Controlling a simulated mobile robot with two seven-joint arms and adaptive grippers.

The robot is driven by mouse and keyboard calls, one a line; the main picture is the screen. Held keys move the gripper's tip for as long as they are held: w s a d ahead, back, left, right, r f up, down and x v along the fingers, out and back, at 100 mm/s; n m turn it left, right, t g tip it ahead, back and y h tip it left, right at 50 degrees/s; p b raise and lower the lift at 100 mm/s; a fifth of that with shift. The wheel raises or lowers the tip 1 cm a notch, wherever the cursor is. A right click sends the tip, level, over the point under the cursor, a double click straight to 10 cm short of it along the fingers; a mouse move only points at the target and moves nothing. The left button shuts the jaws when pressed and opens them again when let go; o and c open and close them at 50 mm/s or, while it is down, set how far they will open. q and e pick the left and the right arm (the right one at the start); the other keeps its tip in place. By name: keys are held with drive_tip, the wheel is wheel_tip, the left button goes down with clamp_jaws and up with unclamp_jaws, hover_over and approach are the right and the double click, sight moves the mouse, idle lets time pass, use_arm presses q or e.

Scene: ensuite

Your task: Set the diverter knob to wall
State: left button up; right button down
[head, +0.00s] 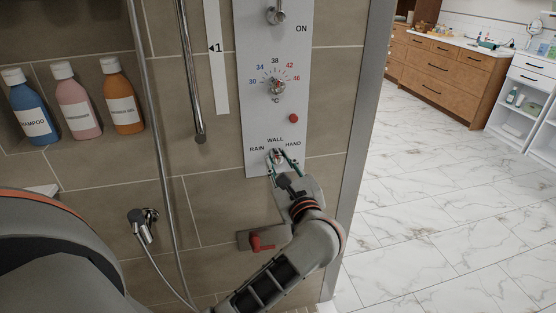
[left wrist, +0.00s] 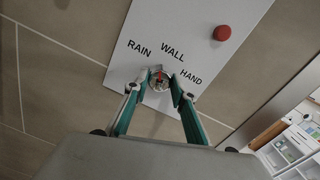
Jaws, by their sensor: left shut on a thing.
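The diverter knob (head: 277,156) is a small round metal knob at the foot of the white shower panel (head: 262,120). The labels RAIN, WALL and HAND are printed in an arc above it. My left gripper (head: 281,163) has its two green-sided fingers on either side of the knob and is shut on it. In the left wrist view the knob (left wrist: 160,80) sits between the fingertips (left wrist: 159,84), with a small red mark on its face. I cannot tell for sure which label the mark points to. My right gripper is not in view.
A red button (head: 293,118) and a temperature dial (head: 277,87) are higher on the panel. A red-handled lever (head: 262,243) is on the wall below, close to my left arm. A hand shower (head: 143,226) with its hose hangs at left. Bottles (head: 75,101) stand in a niche.

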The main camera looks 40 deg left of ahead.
use_arm(q)
drive_tip(key=shift+r+m+p, duration=0.15)
drive_tip(key=shift+m+p, duration=0.3)
drive_tip(key=shift+m, duration=0.45)
drive_tip(key=shift+m+p, duration=0.6)
drive_tip(key=shift+m, duration=0.5)
drive_tip(key=shift+m+p, duration=0.5)
drive_tip(key=shift+m, duration=0.4)
drive_tip(key=shift+f, duration=0.2)
drive_tip(key=o, duration=0.9)
drive_tip(key=shift+o, duration=0.9)
drive_tip(key=shift+s+d, duration=0.1)
drive_tip(key=v, duration=1.1)
drive_tip(key=shift+s+d, duration=0.3)
